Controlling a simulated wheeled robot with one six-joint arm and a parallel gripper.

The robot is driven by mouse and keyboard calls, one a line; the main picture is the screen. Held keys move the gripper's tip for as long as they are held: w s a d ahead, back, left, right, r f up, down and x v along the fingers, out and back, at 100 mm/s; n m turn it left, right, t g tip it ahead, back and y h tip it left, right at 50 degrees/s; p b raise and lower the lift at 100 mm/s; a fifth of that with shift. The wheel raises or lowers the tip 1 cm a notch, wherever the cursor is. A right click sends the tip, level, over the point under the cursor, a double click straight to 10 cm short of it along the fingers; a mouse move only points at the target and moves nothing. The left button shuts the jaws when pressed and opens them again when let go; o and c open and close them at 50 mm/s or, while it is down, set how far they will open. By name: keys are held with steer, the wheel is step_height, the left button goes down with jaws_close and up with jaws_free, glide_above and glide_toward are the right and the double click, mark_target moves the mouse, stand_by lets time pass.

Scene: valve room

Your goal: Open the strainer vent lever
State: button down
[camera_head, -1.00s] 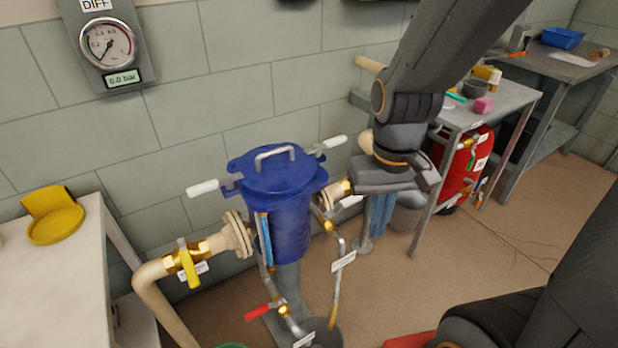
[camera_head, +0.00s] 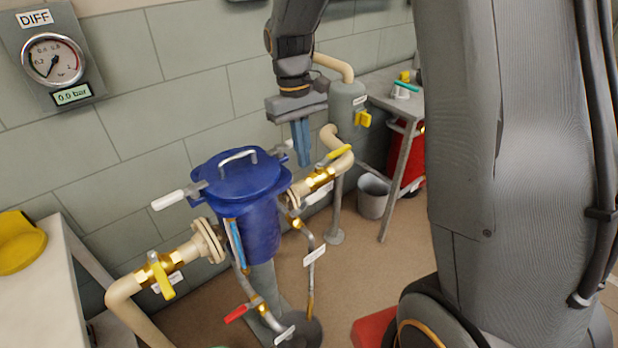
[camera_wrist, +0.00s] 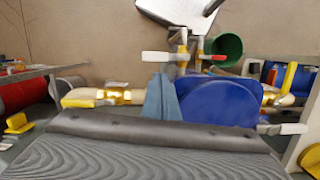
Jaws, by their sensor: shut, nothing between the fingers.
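The blue strainer (camera_head: 250,225) stands upright with its lid on, and a tagged small pipe (camera_head: 311,270) runs down its right side from a brass fitting (camera_head: 297,223). In the wrist view a white lever (camera_wrist: 155,56) on a brass fitting lies beyond my fingers, beside a red lever (camera_wrist: 214,57). I cannot read which is the vent lever. The red lever (camera_head: 238,313) is low at the strainer's foot in the head view. My gripper (camera_head: 303,162) is shut and empty, blue fingers pointing down, above the strainer's right side. It shows beside the blue lid (camera_wrist: 160,110).
A yellow-handled brass valve (camera_head: 325,172) sits on the pipe right of the strainer, below my fingers. Another yellow handle (camera_head: 162,280) is at left. White-gripped lid handles (camera_head: 168,200) stick out. A grey bucket (camera_head: 372,195) and a bench stand behind; a pale table (camera_head: 40,290) is left.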

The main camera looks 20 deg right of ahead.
mark_target(308, 203)
steer(key=w+a+n, duration=0.1)
steer(key=w, duration=0.5)
steer(key=shift+r+g+p, duration=0.25)
steer(key=shift+g+p, duration=0.05)
steer(key=shift+p, duration=0.1)
steer(key=shift+a, duration=0.1)
steer(key=s+d+f+p, duration=0.2)
steer(key=s+f, duration=0.4)
steer(key=f, duration=0.3)
steer(key=shift+d+f+p, duration=0.25)
steer(key=shift+f+p, duration=0.1)
steer(key=shift+p, duration=0.5)
